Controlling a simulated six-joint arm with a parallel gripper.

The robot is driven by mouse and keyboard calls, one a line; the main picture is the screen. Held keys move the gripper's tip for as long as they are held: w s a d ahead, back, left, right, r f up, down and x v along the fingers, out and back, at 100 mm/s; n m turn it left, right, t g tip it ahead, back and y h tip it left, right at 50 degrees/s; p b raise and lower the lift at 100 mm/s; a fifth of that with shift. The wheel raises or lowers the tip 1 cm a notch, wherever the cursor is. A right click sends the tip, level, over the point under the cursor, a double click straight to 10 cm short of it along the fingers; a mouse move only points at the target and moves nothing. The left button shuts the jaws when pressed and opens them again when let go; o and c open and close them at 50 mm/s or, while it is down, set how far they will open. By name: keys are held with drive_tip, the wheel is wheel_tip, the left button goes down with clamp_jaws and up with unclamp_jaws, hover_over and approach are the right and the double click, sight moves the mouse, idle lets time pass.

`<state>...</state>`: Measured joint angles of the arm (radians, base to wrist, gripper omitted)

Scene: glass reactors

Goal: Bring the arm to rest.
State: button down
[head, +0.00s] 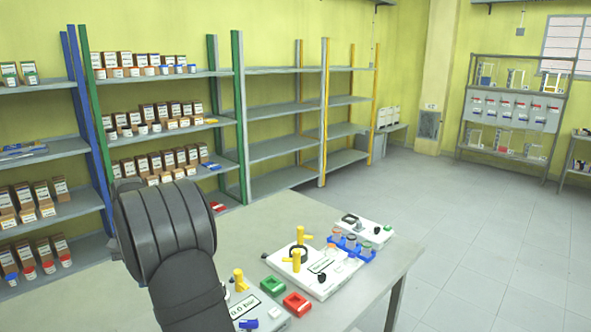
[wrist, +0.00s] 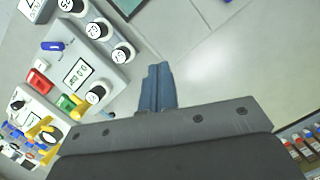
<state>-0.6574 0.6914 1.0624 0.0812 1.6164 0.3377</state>
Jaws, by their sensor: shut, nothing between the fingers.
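My gripper (wrist: 158,86) shows in the wrist view as two blue-grey fingers side by side. They are shut, with nothing held between them, and point out over the bare grey tabletop (wrist: 220,75). In the head view my dark arm rises at the lower left in front of the table (head: 240,235), and the fingers are hidden.
A device with black knobs (wrist: 97,94) lies left of my fingers. Shelves (head: 165,74) of boxes stand behind.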

drive_tip(key=s+r+m+t, duration=0.1)
drive_tip(key=s+r+m, duration=0.2)
drive_tip(key=r+m, duration=0.2)
drive_tip(key=shift+s+a+m, duration=0.2)
drive_tip(key=shift+s+m, duration=0.05)
drive_tip(key=shift+m, duration=0.65)
drive_tip(key=shift+f, duration=0.1)
drive_tip(key=shift+w+d+f+n+g, duration=0.15)
drive_tip(key=shift+w+f+n, duration=0.25)
drive_tip(key=shift+f+n, duration=0.9)
drive_tip(key=shift+w+d+f+n+g, duration=0.15)
drive_tip(key=shift+w+f+n, duration=0.3)
drive_tip(key=shift+f+n, duration=0.85)
drive_tip(key=shift+w+d+f+n+g, duration=0.15)
drive_tip(key=shift+w+f+n, duration=0.45)
drive_tip(key=shift+f, duration=1.2)
drive_tip(key=shift+s+a+r, duration=0.1)
drive_tip(key=shift+s+a, duration=0.05)
